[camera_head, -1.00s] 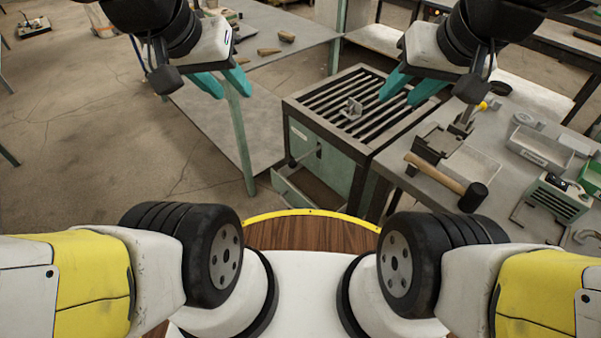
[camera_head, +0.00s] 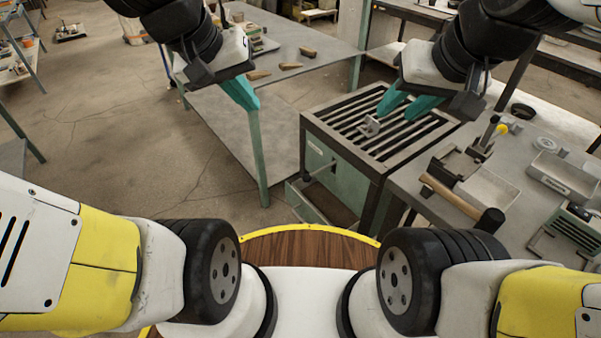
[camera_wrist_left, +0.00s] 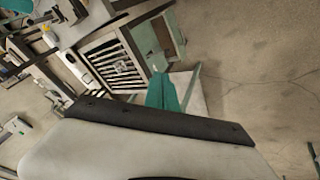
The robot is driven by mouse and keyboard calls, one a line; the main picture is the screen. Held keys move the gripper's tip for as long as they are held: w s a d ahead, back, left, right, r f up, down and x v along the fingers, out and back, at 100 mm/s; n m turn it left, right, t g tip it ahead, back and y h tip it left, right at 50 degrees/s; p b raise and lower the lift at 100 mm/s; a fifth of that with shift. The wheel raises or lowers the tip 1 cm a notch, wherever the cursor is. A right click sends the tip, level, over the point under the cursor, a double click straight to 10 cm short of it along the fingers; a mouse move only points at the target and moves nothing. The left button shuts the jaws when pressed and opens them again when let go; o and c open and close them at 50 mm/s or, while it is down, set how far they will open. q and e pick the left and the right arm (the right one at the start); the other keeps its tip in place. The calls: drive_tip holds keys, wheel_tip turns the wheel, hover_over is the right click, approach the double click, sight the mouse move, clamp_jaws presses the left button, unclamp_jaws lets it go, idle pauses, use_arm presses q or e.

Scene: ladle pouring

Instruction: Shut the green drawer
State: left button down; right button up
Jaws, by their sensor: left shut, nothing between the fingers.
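The green cabinet (camera_head: 318,162) with a slatted grate on top stands ahead of me, right of centre. Its green drawer (camera_head: 303,203) sticks out low at the front, open. In the left wrist view the cabinet's slatted top (camera_wrist_left: 118,62) shows, with the open drawer (camera_wrist_left: 168,36) beside it. My left gripper (camera_head: 246,103) is shut and empty, up in the air left of the cabinet and apart from the drawer. Its teal fingers also show together in the left wrist view (camera_wrist_left: 162,94). My right gripper (camera_head: 397,112) is open, its fingers apart in front of the grate. The drawer's inside is partly hidden.
A small metal piece (camera_head: 369,126) lies on the grate. A workbench (camera_head: 420,207) with a hammer (camera_head: 462,200) and metal trays stands at the right. A grey table (camera_head: 300,72) on a green leg is behind left. The floor (camera_head: 150,150) left of the cabinet is clear.

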use_arm(q)
drive_tip(key=w+d+f+n+h, duration=0.2)
drive_tip(key=w+f+n+h, duration=0.3)
drive_tip(key=w+f+n, duration=1.25)
drive_tip(key=w+a+f, duration=0.2)
drive_tip(key=w+f, duration=0.1)
drive_tip(key=f, duration=0.6)
drive_tip(key=w+a+f, duration=0.1)
drive_tip(key=w+f, duration=0.3)
drive_tip(key=f, duration=0.6)
drive_tip(key=n+t+y, duration=0.1)
drive_tip(key=n, duration=0.6)
approach(300, 199)
drive_tip(key=s+a+r, duration=0.3)
drive_tip(key=s+a, duration=0.2)
drive_tip(key=x, duration=0.4)
drive_tip(key=r+x, duration=0.1)
drive_tip(key=x, duration=0.3)
drive_tip(key=w+x, duration=0.1)
drive_tip(key=x, duration=0.3)
drive_tip(key=shift+d+r, duration=0.15)
drive_tip(key=shift+d, duration=0.15)
drive_tip(key=shift+w+d, duration=0.45)
drive_tip(key=shift+d, duration=0.05)
